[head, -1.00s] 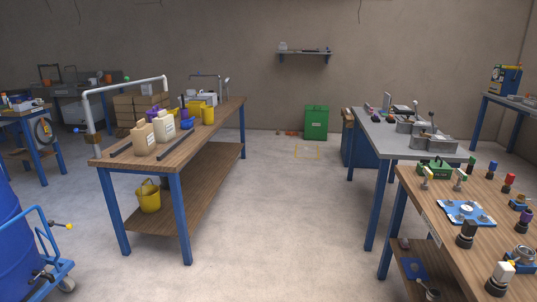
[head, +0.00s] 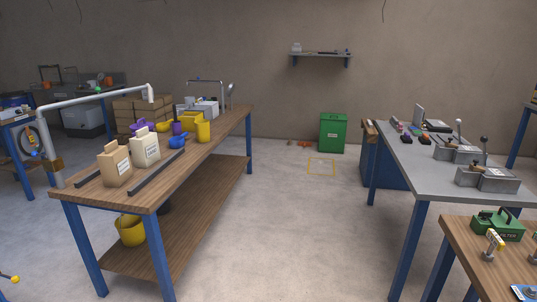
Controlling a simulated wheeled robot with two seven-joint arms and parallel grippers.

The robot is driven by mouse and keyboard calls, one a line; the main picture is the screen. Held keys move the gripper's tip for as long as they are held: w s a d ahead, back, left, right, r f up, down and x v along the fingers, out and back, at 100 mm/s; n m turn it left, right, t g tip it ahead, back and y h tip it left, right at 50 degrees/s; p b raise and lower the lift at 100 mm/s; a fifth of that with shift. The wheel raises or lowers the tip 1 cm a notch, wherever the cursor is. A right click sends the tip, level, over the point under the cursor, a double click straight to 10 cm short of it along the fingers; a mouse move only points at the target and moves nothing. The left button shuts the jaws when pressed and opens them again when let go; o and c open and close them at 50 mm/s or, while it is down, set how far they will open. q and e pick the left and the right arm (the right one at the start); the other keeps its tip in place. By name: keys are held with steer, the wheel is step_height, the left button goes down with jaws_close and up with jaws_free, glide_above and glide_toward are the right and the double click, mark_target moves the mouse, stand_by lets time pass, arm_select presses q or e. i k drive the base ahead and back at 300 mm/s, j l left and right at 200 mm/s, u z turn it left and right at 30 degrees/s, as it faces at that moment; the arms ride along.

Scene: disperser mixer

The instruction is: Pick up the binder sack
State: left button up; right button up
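Two upright labelled sacks stand side by side near the front end of the wooden bench (head: 215,140) at the left. One is a tan sack (head: 115,165) and the other is a paler cream sack (head: 145,147) just behind and to its right. The labels are too small to read, so I cannot tell which is the binder sack. Neither of my grippers is in the head view.
Dark rails (head: 157,174) lie beside the sacks, and a grey pipe frame (head: 95,97) rises over the bench. A yellow bucket (head: 130,230) sits on the lower shelf. A grey table (head: 430,165) stands at right. The floor between (head: 280,220) is clear.

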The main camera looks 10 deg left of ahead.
mark_target(115, 164)
steer(key=i+u, duration=0.4)
steer(key=i, duration=0.25)
steer(key=i+l+u, duration=0.15)
steer(key=i+u, duration=0.25)
steer(key=i, duration=0.2)
steer(key=i+j+u, duration=0.15)
steer(key=i+u, duration=0.15)
steer(key=i, duration=0.15)
steer(key=i+j+u, duration=0.1)
steer(key=i+u, duration=0.25)
steer(key=i+j, duration=0.5)
steer(key=i, duration=0.25)
